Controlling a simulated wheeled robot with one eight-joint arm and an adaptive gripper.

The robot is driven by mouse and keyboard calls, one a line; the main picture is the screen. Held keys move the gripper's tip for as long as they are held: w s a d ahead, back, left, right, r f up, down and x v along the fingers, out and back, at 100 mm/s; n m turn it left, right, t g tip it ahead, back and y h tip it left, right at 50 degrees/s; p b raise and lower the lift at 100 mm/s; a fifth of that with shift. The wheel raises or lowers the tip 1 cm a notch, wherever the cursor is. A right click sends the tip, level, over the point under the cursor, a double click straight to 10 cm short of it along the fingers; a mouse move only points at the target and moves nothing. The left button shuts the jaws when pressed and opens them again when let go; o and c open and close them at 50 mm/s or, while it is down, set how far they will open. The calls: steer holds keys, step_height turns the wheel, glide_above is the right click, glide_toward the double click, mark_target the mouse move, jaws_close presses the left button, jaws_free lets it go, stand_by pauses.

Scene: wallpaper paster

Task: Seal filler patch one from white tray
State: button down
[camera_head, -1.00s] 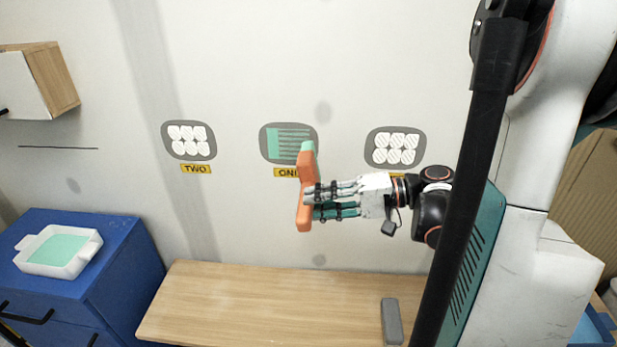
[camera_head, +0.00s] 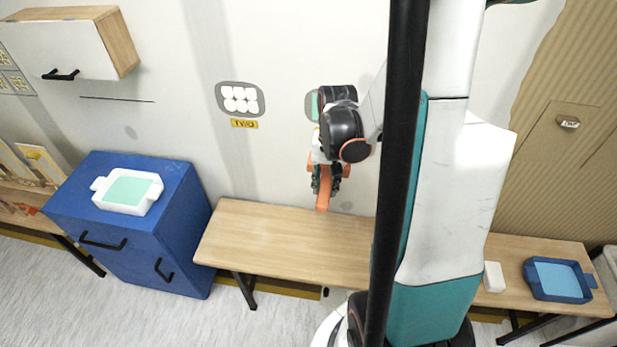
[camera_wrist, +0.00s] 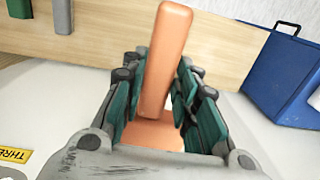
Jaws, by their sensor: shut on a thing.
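My gripper (camera_head: 326,182) is shut on an orange tool (camera_head: 323,197), which hangs above the bench in front of the wall. The wrist view also shows the orange tool (camera_wrist: 166,55) between the fingers; its green working end is not seen now. Filler patch one (camera_head: 312,106) shows only as a grey and green sliver at the left of my arm; the rest is hidden. The white tray (camera_head: 118,208) holds pale green material and sits on the blue cabinet at the left, well apart from my gripper.
Patch two (camera_head: 240,98) is on the wall with white filler. The wooden bench (camera_head: 270,240) is bare at its left part. The blue cabinet (camera_head: 170,235) stands left of it. A blue tray (camera_head: 540,291) and a white block (camera_head: 494,277) lie at the right.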

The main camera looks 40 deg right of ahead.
steer(key=shift+w+d+r, duration=0.1)
steer(key=shift+d+r, duration=0.05)
steer(key=shift+r, duration=0.25)
steer(key=shift+g, duration=0.3)
steer(key=shift+h, duration=0.3)
steer(key=shift+w+d+b, duration=0.3)
steer(key=shift+w+d, duration=0.8)
steer(key=shift+d, duration=0.15)
steer(key=shift+w+d+b, duration=0.25)
steer(key=shift+w+d, duration=0.8)
steer(key=shift+d, duration=0.2)
steer(key=shift+w+d, duration=0.8)
steer(key=shift+d, duration=0.15)
stand_by(0.4)
steer(key=shift+r, duration=0.1)
steer(key=shift+r, duration=1.95)
steer(key=shift+r, duration=0.1)
steer(key=shift+r, duration=2.05)
